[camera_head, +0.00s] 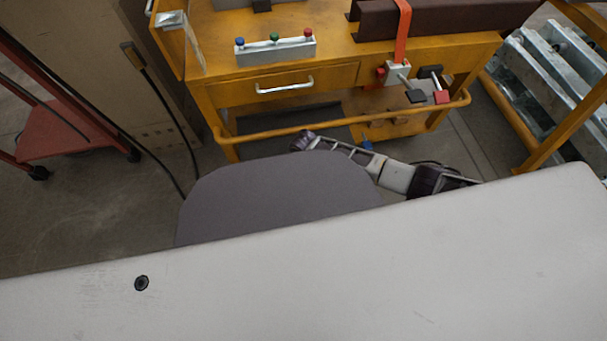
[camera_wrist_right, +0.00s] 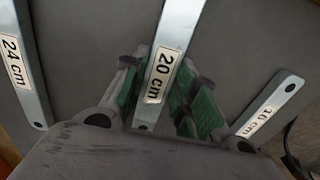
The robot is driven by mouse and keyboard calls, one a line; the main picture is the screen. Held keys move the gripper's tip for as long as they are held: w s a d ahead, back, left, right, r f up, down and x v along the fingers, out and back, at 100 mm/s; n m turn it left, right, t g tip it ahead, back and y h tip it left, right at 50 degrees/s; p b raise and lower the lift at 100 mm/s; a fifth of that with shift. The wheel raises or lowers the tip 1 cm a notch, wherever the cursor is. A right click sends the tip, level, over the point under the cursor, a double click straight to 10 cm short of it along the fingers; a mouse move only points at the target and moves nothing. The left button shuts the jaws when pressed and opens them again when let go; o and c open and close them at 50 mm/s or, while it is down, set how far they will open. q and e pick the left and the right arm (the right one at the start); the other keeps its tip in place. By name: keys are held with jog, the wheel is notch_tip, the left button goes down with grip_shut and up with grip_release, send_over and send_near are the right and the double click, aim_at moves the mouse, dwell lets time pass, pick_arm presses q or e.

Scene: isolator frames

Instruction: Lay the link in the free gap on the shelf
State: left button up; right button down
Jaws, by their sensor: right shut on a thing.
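In the right wrist view my right gripper (camera_wrist_right: 165,95), with green finger pads, is shut on a flat metal link (camera_wrist_right: 180,25) labelled 20 cm. The link runs from the top edge down to a holed end near the dark foreground. A link labelled 24 cm (camera_wrist_right: 28,85) shows at the left and one labelled 16 cm (camera_wrist_right: 272,100) at the right, with the held link between them. Behind them is a grey surface (camera_wrist_right: 90,40). I cannot tell whether the held link touches it.
In the head view a yellow cart (camera_head: 225,95) stands at the back, carrying a three-button block (camera_head: 275,50) and a dark beam (camera_head: 450,20) with an orange strap. A red stand (camera_head: 75,130) is at the left. Metal parts (camera_head: 555,70) are on a rack at the right.

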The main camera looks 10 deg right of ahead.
aim_at(303, 176)
pick_arm(q)
jog(key=shift+w+r, duration=0.1)
jog(key=shift+r, duration=0.05)
pick_arm(e)
jog(key=c, duration=1.1)
grip_release()
jog(key=shift+f, duration=0.1)
jog(key=shift+r+p, duration=0.95)
jog(key=shift+r, duration=1)
pick_arm(q)
jog(key=shift+g+y, duration=0.3)
jog(key=shift+y, duration=0.2)
jog(key=r+p, duration=0.2)
jog(key=r, duration=0.1)
jog(key=a+r+p, duration=0.1)
jog(key=r, duration=0.1)
jog(key=shift+s+p, duration=0.3)
jog(key=shift+p, duration=0.1)
pick_arm(e)
notch_tip(303, 176, up, 8)
jog(key=shift+r, duration=0.2)
pick_arm(q)
jog(key=shift+a, duration=0.1)
